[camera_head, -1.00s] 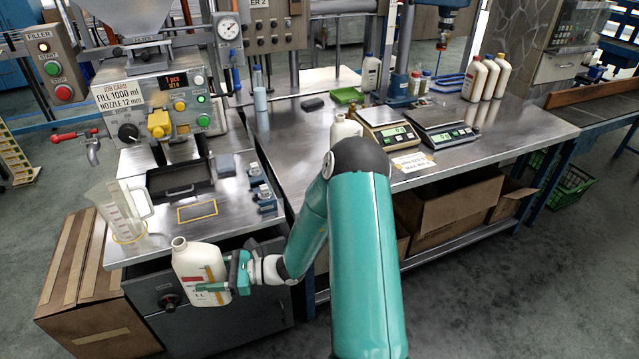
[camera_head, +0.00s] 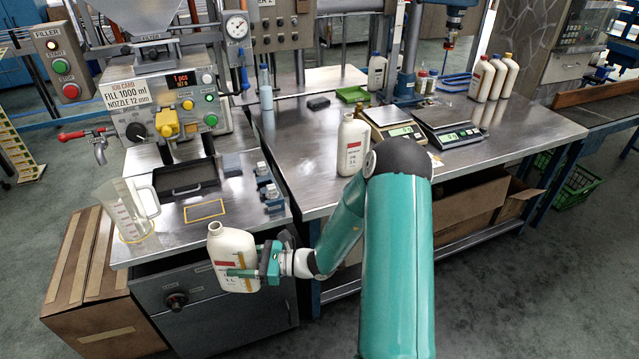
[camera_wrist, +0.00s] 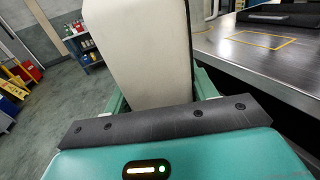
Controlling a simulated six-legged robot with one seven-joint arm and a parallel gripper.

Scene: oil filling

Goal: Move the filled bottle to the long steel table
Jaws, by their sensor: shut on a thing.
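My gripper (camera_head: 252,272) is shut on a cream bottle (camera_head: 232,248) with an open neck and a red-marked label. It holds the bottle slightly tilted, in front of the filler bench's front edge and clear of it. In the wrist view the bottle (camera_wrist: 140,50) stands between the fingers and fills the middle. The long steel table (camera_head: 500,140) lies to the right of the filler bench. The liquid inside the held bottle cannot be seen.
Two scales (camera_head: 447,128) stand mid-table, and capped bottles (camera_head: 497,78) stand at the back right. A green tray (camera_head: 353,94) lies at the back. On the filler bench are a measuring jug (camera_head: 130,210) and a yellow-outlined square (camera_head: 205,210). A cardboard box (camera_head: 90,270) stands at left.

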